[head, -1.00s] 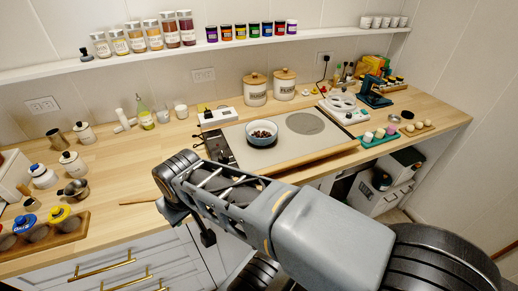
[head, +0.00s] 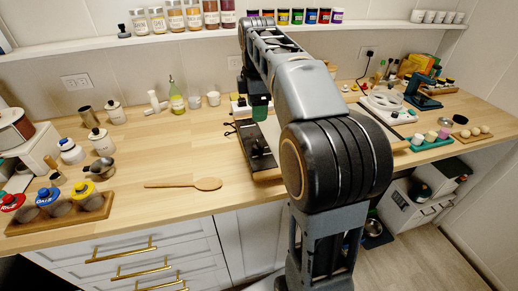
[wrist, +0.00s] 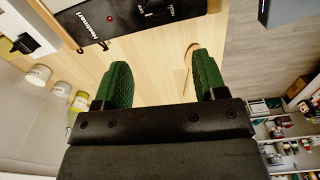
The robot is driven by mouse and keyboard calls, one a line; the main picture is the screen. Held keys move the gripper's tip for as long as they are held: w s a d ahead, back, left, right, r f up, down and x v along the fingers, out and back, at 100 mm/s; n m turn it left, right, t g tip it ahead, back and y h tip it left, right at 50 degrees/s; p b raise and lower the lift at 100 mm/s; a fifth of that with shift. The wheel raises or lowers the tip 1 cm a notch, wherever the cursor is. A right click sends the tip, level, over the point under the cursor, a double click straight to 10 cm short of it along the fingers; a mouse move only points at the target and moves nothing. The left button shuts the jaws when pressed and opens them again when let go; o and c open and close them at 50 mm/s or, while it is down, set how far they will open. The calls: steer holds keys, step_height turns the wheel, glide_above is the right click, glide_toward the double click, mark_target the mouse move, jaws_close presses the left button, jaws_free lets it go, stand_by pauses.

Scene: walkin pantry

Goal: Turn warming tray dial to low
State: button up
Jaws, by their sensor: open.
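The warming tray is mostly hidden behind my arm in the head view; its black control panel (head: 259,152) shows at the tray's left end. In the wrist view the panel (wrist: 118,20) lies at the top, with a red light and white lettering. Dial markings show near its right part, cut by the picture's top edge; the dial's setting cannot be read. My gripper (head: 259,107) is above the far end of the panel in the head view. In the wrist view my gripper (wrist: 158,62) has its green fingers spread, with nothing between them, apart from the panel.
A wooden spoon (head: 185,184) lies on the counter left of the tray. A green bottle (head: 177,98) and white cups (head: 214,98) stand behind. A rack with coloured-lid jars (head: 62,210) is at the left. A wall shelf (head: 120,42) runs above.

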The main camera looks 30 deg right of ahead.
mark_target(258, 143)
steer(key=shift+n, duration=0.4)
steer(key=f+b, duration=0.1)
steer(key=f, duration=0.3)
steer(key=f+b, duration=0.1)
steer(key=f, duration=0.4)
steer(key=f+b, duration=0.1)
steer(key=f, duration=0.3)
steer(key=shift+w+d+f, duration=0.3)
steer(key=c, duration=0.9)
